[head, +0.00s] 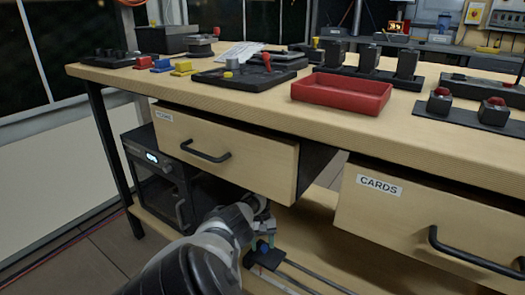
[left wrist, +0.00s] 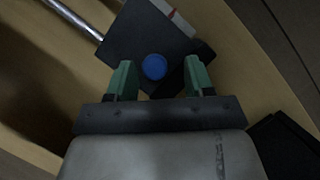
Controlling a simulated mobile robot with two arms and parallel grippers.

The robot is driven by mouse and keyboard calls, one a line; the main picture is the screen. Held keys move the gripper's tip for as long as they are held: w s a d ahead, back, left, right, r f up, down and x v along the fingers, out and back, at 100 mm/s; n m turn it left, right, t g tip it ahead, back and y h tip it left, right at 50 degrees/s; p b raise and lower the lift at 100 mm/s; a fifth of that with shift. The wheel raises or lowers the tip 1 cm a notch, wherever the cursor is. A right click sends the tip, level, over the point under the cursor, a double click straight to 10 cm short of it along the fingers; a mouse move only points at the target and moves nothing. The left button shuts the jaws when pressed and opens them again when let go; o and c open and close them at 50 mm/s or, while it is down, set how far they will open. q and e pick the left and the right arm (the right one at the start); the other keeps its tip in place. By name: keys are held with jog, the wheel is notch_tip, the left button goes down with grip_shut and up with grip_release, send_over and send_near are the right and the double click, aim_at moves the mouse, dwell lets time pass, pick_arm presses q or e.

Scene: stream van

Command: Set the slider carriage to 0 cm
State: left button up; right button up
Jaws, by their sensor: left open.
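The slider sits on the lower shelf under the bench, with its rails (head: 306,275) running to the lower right in the head view. A blue knob (head: 263,246) shows at its left end. I cannot tell carriage from end block or read a scale. My left gripper (left wrist: 158,64) is open, its green fingers on either side of the knob, contact unclear. It also shows in the head view (head: 263,233). My right gripper is not visible.
A half-open drawer (head: 240,165) hangs above my left arm, and a drawer labelled CARDS (head: 430,225) is at the right. A black box with a display (head: 160,175) stands left on the shelf. The bench top (head: 240,100) holds a red tray (head: 340,93) and several devices.

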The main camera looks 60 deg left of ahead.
pick_arm(q)
jog(key=shift+r, duration=0.1)
jog(key=p+v, duration=0.2)
jog(key=v, duration=0.5)
jog(key=shift+a+r, duration=0.1)
jog(key=shift+a, duration=0.05)
dwell(0.4)
